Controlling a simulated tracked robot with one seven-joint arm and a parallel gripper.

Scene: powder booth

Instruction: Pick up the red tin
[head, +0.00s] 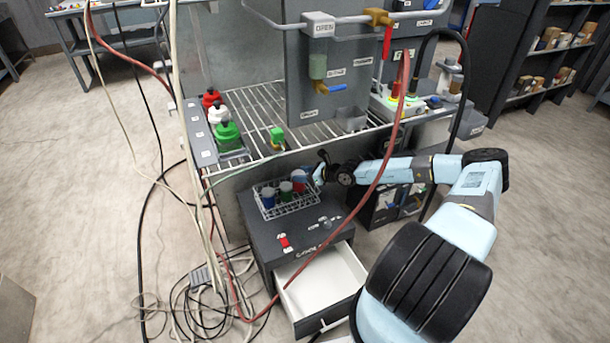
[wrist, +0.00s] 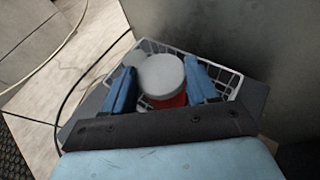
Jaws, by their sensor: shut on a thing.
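The red tin (head: 299,187) stands in a white wire basket (head: 291,208) on top of a dark drawer cabinet, at the right end of the row. In the wrist view the tin shows a pale round lid (wrist: 160,75) and a strip of red side (wrist: 169,101). My gripper (head: 309,177) has come in from the right. Its two blue fingers (wrist: 160,82) are shut on the tin, one on each side. The tin looks upright and still inside the basket (wrist: 225,83). Its lower part is hidden.
A green tin (head: 286,188) and a blue tin (head: 267,197) stand beside it in the basket. The open white drawer (head: 322,285) juts out below. A red hose (head: 374,185) hangs across the front. A slatted rack (head: 262,105) and panel stand behind.

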